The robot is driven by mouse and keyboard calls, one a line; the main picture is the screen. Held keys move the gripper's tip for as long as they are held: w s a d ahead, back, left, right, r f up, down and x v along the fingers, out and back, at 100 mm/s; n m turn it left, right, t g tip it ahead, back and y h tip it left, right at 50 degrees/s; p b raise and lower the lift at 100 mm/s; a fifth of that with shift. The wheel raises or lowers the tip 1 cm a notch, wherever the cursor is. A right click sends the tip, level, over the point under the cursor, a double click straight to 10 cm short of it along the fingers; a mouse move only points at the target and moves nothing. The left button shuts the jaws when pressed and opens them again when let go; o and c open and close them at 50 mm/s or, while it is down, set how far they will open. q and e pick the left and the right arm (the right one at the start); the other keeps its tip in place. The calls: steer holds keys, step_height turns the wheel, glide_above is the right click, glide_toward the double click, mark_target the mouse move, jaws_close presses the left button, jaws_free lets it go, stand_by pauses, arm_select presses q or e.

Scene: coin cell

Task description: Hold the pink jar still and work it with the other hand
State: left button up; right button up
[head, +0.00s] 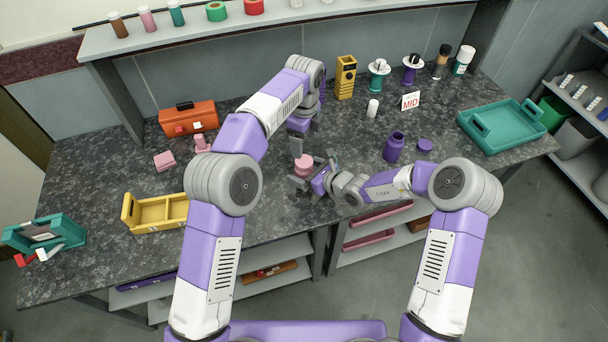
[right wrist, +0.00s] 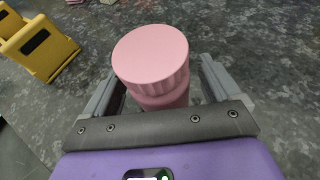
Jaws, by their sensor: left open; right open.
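The pink jar (head: 304,164) stands upright on the dark stone counter, near its front edge, with its ribbed lid on. In the right wrist view the jar (right wrist: 155,65) stands between the two fingers of my right gripper (right wrist: 160,85). Those fingers are open, with a gap visible on the right side of the jar. In the head view my right gripper (head: 312,172) reaches in from the right, low beside the jar. My left gripper (head: 300,133) is open just behind the jar, pointing down; its fingertips are largely hidden by my own arm.
An open yellow tray (head: 134,213) and pink pieces (head: 165,161) lie to the left, with an orange toolbox (head: 187,117) behind. A purple jar (head: 393,147) and a purple lid (head: 425,145) stand right, before a teal tray (head: 505,142).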

steer(key=shift+c, duration=0.3)
jaws_close()
arm_select(q)
steer(key=n, duration=0.5)
steer(key=shift+n, duration=0.4)
steer(key=n, duration=1)
steer(key=shift+n, duration=0.3)
steer(key=n, duration=0.5)
steer(key=shift+n, duration=0.3)
steer(key=n, duration=0.9)
steer(key=shift+n, duration=0.3)
